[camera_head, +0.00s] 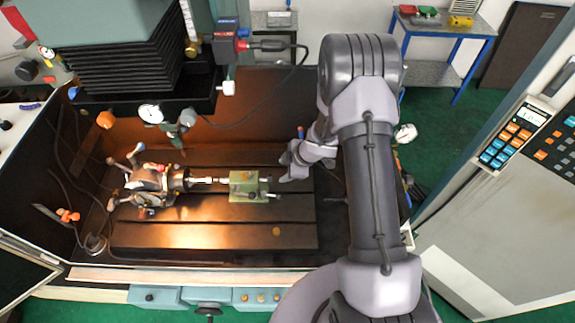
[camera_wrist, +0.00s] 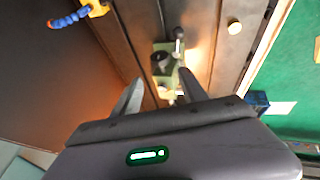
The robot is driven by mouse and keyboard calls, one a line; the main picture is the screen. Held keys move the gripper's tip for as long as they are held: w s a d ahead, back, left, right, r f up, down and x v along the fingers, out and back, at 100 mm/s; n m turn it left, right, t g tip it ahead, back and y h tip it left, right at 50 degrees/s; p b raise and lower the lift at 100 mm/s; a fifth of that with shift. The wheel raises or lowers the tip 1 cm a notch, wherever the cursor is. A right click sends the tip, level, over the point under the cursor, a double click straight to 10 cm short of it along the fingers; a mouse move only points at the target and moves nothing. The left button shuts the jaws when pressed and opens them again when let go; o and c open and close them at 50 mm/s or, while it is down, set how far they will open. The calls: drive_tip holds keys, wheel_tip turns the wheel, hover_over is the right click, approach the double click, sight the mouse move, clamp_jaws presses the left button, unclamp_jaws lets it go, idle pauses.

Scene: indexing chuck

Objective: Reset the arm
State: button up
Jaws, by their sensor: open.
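My arm (camera_head: 370,190) reaches up and over the machine from the lower right in the head view. My gripper (camera_head: 287,166) is above the machine table, up and to the right of the green tailstock (camera_head: 247,185).
The slotted machine table (camera_head: 215,236) is clear in front. A dial gauge (camera_head: 151,114) and the machine head (camera_head: 110,60) hang above the chuck. A control panel (camera_head: 513,133) stands at the right. A blue hose (camera_wrist: 68,19) shows in the wrist view.

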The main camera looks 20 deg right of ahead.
drive_tip(key=v, duration=0.2)
drive_tip(key=shift+s+r, duration=0.1)
drive_tip(key=shift+r, duration=0.2)
